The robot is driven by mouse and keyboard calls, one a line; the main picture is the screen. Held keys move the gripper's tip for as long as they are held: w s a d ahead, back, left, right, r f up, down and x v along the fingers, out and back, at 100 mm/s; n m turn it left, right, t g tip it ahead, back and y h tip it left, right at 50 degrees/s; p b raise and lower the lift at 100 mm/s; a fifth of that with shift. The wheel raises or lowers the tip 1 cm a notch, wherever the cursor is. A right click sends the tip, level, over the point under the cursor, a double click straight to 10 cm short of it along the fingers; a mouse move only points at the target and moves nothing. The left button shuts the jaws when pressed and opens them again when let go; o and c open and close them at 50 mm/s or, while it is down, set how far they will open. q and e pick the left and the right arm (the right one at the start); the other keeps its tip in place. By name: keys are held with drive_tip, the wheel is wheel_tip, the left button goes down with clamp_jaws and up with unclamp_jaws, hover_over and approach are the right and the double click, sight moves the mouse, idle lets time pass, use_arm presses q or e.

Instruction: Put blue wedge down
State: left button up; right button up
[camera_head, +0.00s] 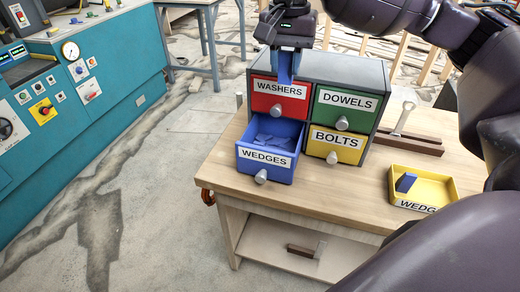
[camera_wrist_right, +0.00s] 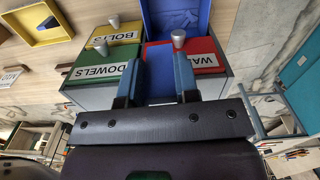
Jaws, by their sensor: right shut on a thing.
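My right gripper (camera_head: 285,68) is shut on a blue wedge (camera_wrist_right: 158,88), with one finger on each side of it; the wedge is partly hidden by the gripper. The gripper points down in front of the upper part of the red WASHERS drawer, above the open blue WEDGES drawer (camera_head: 267,160). This drawer is pulled out and holds several blue wedges (camera_head: 275,131). Another blue wedge (camera_head: 405,182) lies in the yellow tray (camera_head: 447,188) labelled WEDGES on the right of the bench. My left gripper is not in view.
The grey cabinet (camera_head: 340,68) also has shut red WASHERS (camera_head: 280,105), green DOWELS (camera_head: 344,110) and yellow BOLTS (camera_head: 335,146) drawers. It stands on a wooden bench (camera_head: 320,195). A teal control console (camera_head: 110,85) stands at left.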

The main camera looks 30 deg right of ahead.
sight(287, 83)
drive_tip(key=shift+w+d+r+m, duration=0.2)
drive_tip(key=shift+d+r+m, duration=0.1)
drive_tip(key=shift+r, duration=0.3)
drive_tip(key=shift+w, duration=0.1)
drive_tip(key=f, duration=0.4)
drive_tip(key=shift+s+f, duration=0.2)
drive_tip(key=shift+f, duration=0.15)
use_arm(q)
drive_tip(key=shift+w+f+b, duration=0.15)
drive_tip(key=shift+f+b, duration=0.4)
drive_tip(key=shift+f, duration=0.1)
use_arm(e)
wheel_tip(287, 83, down, 15)
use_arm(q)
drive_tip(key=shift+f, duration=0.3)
use_arm(e)
drive_tip(key=shift+w+f, duration=0.1)
drive_tip(key=shift+f, duration=0.2)
use_arm(q)
drive_tip(key=shift+b, duration=0.35)
use_arm(e)
drive_tip(key=shift+f, duration=0.2)
